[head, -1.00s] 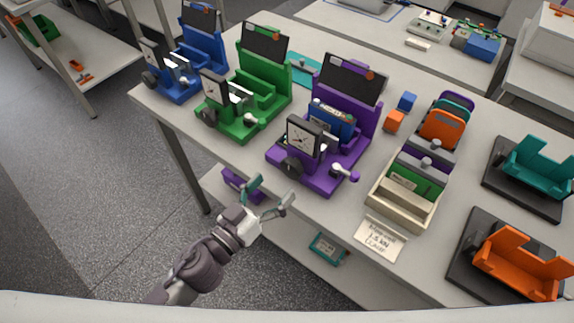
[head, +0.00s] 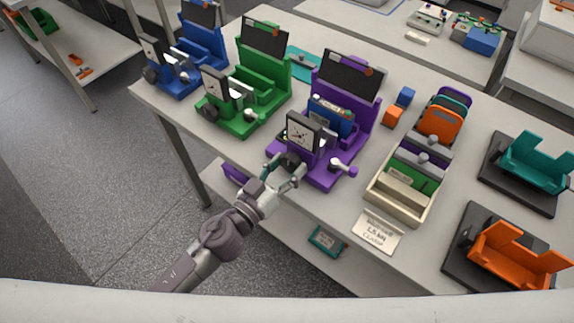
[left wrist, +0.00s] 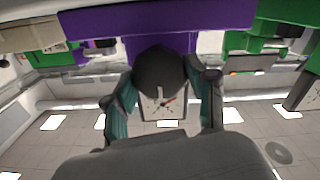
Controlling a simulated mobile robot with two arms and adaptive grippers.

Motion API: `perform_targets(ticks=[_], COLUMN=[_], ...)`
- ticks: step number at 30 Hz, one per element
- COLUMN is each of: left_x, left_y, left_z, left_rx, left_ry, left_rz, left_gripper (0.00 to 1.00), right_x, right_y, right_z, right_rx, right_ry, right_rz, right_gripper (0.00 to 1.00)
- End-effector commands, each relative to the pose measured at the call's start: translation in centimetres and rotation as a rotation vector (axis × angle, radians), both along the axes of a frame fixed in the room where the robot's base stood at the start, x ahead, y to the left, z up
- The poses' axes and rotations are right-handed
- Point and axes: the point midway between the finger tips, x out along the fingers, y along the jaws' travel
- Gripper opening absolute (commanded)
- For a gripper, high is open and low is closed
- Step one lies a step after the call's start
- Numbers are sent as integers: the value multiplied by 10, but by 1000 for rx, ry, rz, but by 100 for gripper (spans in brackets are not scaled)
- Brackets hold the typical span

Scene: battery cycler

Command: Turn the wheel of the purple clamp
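The purple clamp (head: 318,174) stands near the table's front edge with a white dial gauge (head: 300,135) and a blue piece (head: 331,117) in it. Its dark round wheel (head: 291,160) faces the front edge and is partly covered by my gripper in the head view. My left gripper (head: 283,169) is open, one finger on each side of the wheel. The left wrist view shows the wheel (left wrist: 160,72) between the two teal-padded fingers, with the dial behind it. I cannot tell whether the fingers touch the wheel. My right gripper is not in view.
A green clamp (head: 246,116) and a blue clamp (head: 185,75) stand to the left. A cream bin (head: 396,206) and a label card (head: 377,234) are to the right. Orange (head: 393,117) and blue (head: 406,97) cubes lie behind. A lower shelf sits under the table.

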Motion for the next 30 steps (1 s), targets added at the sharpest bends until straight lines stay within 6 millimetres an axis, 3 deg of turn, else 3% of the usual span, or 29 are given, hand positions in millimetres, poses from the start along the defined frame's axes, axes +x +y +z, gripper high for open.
perform_targets(ticks=[2, 14, 30], left_x=[0, 0, -1], left_y=[0, 0, -1], left_z=[0, 0, 1], left_rx=[0, 67, 439], left_ry=[0, -49, -320], left_rz=[0, 0, 1], left_gripper=[22, 22, 22], right_x=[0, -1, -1], right_y=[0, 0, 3], right_z=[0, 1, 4], right_rx=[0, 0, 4], right_ry=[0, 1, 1], right_rz=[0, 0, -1], right_gripper=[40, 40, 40])
